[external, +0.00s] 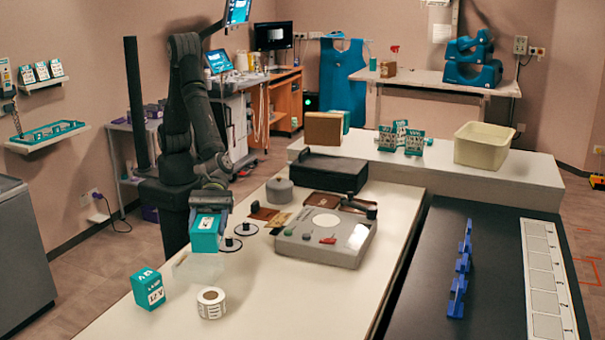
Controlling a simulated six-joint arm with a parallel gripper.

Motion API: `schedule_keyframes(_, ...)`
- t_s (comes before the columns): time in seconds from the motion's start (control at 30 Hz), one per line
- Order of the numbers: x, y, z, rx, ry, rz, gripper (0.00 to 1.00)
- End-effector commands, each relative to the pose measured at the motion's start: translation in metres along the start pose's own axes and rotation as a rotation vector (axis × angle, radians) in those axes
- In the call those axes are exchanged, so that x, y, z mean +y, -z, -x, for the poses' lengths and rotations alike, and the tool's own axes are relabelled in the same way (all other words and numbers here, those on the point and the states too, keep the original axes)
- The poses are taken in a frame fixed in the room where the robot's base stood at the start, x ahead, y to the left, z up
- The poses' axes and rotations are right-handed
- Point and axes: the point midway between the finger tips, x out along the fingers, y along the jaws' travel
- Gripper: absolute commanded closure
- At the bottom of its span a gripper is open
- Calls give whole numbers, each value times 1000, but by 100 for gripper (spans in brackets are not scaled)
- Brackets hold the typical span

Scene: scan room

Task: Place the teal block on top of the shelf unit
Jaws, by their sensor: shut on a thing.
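My gripper (211,200) points down over the left part of the white table and is shut on a teal block (204,238). The block is box-shaped with a pale marking on its front. It appears to hang a little above the tabletop, over a pale translucent patch. The fingertips are hard to make out against the block. A grey shelving rack (125,160) with small items stands behind my arm at the left; I cannot tell whether it is the shelf unit. A long pale raised ledge (485,185) runs along the back of the table.
A similar teal box (147,289) and a white label roll (211,302) stand in front of the gripper. A grey device (325,238) is to the right. A cream bin (482,146), teal cartons (414,142) and a brown box (323,129) occupy the ledge.

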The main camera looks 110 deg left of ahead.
Motion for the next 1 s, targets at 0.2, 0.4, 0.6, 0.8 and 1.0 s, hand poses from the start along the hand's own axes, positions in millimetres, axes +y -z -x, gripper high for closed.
schedule_keyframes(0.2,38,21,-9,0,-1,1,80)
schedule_keyframes(0.4,82,46,-19,1,-1,1,80)
schedule_keyframes(0.6,109,61,-25,0,2,-1,80)
schedule_keyframes(0.8,114,69,-28,-1,3,-1,80)
schedule_keyframes(1.0,113,95,-39,0,3,0,80)
